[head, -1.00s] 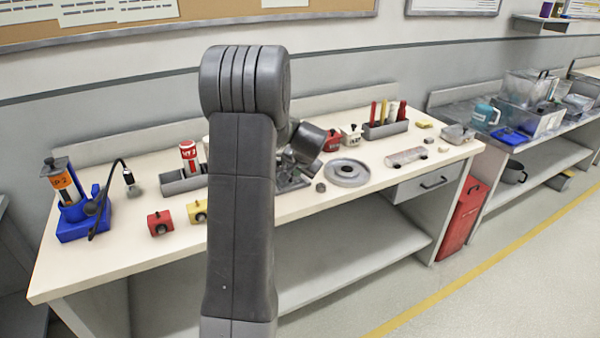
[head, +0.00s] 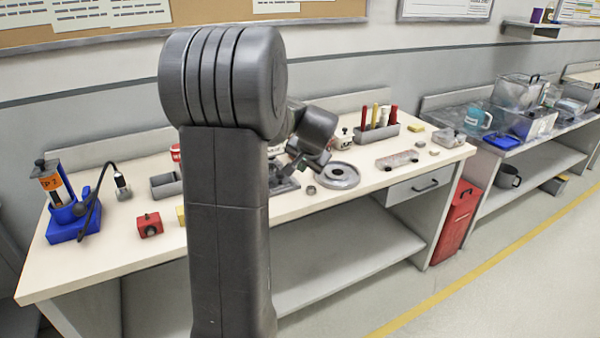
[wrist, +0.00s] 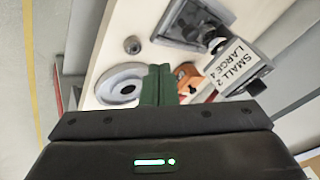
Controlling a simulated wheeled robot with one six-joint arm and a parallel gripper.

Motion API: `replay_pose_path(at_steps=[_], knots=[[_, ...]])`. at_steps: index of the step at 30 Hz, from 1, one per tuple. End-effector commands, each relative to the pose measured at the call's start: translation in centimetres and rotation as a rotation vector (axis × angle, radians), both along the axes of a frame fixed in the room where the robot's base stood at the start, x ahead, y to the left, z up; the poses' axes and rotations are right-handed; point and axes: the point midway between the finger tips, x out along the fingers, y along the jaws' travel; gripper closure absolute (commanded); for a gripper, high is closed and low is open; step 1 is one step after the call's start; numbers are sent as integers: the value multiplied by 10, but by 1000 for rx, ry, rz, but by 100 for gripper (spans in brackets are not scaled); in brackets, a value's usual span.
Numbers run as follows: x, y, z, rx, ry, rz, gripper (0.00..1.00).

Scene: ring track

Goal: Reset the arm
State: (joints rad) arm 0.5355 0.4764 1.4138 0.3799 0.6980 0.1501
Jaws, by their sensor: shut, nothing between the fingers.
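My arm rises in front of the bench in the head view, with its elbow at the top. Its wrist part shows to the right of the elbow, over the bench, and my gripper is mostly hidden there. In the wrist view my gripper (wrist: 158,84) has its two green fingers together with nothing between them. The fingers point over the bench top, beside a grey ring-shaped dish (wrist: 121,86). The same dish (head: 339,176) shows in the head view.
The bench (head: 110,256) holds a blue stand (head: 72,230), a red block (head: 149,225), a grey pen holder (head: 377,131) and a clear flat piece (head: 397,161). A box labelled SMALL 2 LARGE 4 (wrist: 237,68) is near the fingers. Open floor (head: 530,270) lies right of the bench.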

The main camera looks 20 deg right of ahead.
Motion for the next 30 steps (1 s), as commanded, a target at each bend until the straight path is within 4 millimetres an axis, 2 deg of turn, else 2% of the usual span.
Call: replay_pose_path(at_steps=[6, 17, 23, 30], knots=[[-8, 1, 10, 1, 0, -1, 100], [-7, 1, 9, 1, 2, 0, 100], [4, 0, -8, 3, 4, 1, 100], [29, -3, -42, 3, 4, 1, 100]])
